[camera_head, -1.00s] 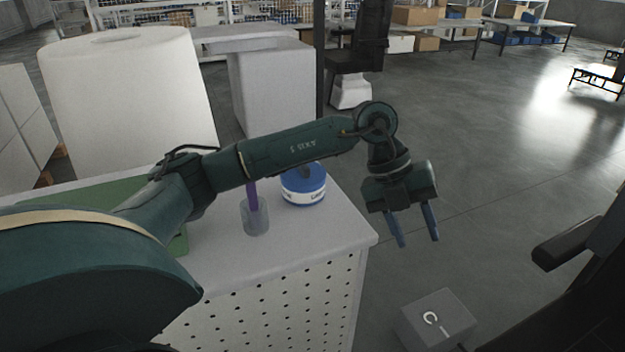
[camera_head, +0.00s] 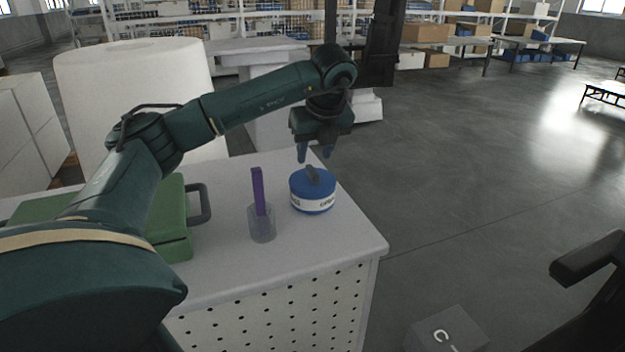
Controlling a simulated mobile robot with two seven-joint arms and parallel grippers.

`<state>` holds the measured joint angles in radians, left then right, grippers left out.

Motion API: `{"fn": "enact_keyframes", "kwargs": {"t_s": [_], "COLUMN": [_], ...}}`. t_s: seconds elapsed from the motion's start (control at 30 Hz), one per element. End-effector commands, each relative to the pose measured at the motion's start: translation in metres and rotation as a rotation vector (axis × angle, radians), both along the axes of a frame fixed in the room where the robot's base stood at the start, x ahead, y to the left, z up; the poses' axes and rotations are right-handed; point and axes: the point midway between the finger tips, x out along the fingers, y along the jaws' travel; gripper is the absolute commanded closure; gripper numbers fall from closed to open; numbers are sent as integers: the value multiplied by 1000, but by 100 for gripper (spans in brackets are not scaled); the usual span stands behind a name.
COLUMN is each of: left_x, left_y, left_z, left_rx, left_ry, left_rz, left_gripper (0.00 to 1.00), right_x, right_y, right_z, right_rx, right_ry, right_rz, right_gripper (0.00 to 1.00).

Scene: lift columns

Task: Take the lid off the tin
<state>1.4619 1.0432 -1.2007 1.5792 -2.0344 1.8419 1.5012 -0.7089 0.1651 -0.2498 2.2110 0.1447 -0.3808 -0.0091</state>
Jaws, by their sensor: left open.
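The tin (camera_head: 313,202) is round, with a white lettered band, and stands upright on the white table. Its blue lid (camera_head: 311,182) is on top and has a dark grey upright handle (camera_head: 312,174). My left gripper (camera_head: 316,155) points down, open and empty, just above and behind the lid's handle in the picture. I cannot tell whether its fingertips are level with the handle or clear of it. The right gripper does not show clearly; a dark arm part (camera_head: 590,262) is at the right edge.
A clear cup (camera_head: 262,226) with a purple stick (camera_head: 258,190) stands left of the tin. A green case (camera_head: 172,235) with a grey handle lies farther left. The white table (camera_head: 290,262) ends just right of the tin. A grey box (camera_head: 447,332) sits on the floor.

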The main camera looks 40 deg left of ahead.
Motion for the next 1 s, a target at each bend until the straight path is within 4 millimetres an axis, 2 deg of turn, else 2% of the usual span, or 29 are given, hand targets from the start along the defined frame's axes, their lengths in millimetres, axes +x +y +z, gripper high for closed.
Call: {"fn": "enact_keyframes", "kwargs": {"t_s": [0.17, 0.43, 0.73, 1.0], "left_x": [4, 15, 16, 16], "left_y": [4, 18, 20, 20], "left_z": [-11, -45, -51, -51], "left_rx": [0, -2, -1, -1], "left_ry": [2, 1, 0, 0], "left_rz": [-1, -1, -2, -2], "left_gripper": [59, 59, 59, 80], "right_x": [1, 4, 7, 6], "right_y": [-1, -1, 0, 0], "right_z": [2, 1, 2, 1], "right_rx": [-1, -3, -3, -3], "right_ry": [-2, 3, -1, 1], "right_rz": [-1, 1, 1, 2], "right_gripper": [64, 64, 64, 64]}}
